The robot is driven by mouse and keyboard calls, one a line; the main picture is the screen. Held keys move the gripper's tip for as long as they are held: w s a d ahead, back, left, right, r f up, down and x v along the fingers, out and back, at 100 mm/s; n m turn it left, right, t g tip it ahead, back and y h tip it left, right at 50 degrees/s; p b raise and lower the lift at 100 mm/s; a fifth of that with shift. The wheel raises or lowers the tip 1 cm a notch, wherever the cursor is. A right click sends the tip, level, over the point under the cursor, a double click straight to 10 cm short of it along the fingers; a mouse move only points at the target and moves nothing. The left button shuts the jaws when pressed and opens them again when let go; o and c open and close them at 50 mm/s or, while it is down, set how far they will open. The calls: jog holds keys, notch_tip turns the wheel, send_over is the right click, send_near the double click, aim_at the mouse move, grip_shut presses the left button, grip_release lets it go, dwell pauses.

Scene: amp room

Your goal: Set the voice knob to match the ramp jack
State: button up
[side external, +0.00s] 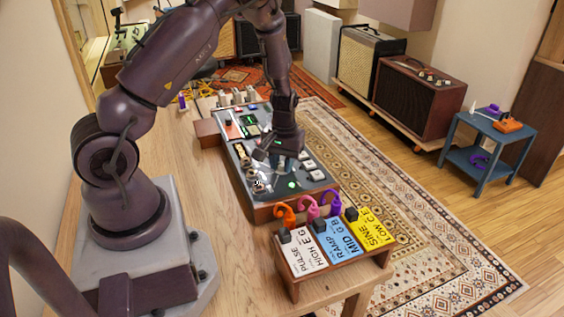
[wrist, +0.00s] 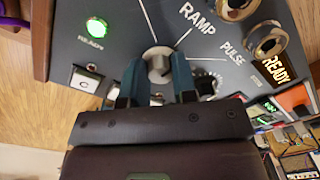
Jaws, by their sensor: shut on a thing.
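The voice knob seems to be the grey round knob (wrist: 158,62) between my fingers in the wrist view. My gripper (wrist: 157,80) is shut on it, one teal finger on each side. White lines run out from it, one towards the printed word RAMP (wrist: 197,18); PULSE (wrist: 231,53) is further right. I cannot tell where the knob points. Two metal ring jacks (wrist: 266,42) sit at upper right; which is the ramp jack is unclear. In the side view my gripper (side external: 278,154) is down on the dark panel (side external: 240,150) and hides the knob.
A rack in front holds white PULSE (side external: 302,253), blue RAMP (side external: 338,241) and yellow SINE (side external: 369,229) cards, with orange, pink and purple curled pieces behind. A green lamp (wrist: 96,27), C button (wrist: 85,82) and lit READY display (wrist: 276,69) are near the knob.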

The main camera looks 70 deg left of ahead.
aim_at(283, 164)
jog(key=shift+n, duration=0.6)
jog(key=o, duration=0.9)
jog(key=shift+o, duration=0.2)
notch_tip(283, 164, up, 13)
jog(key=shift+w, duration=0.15)
jog(key=shift+d, duration=0.1)
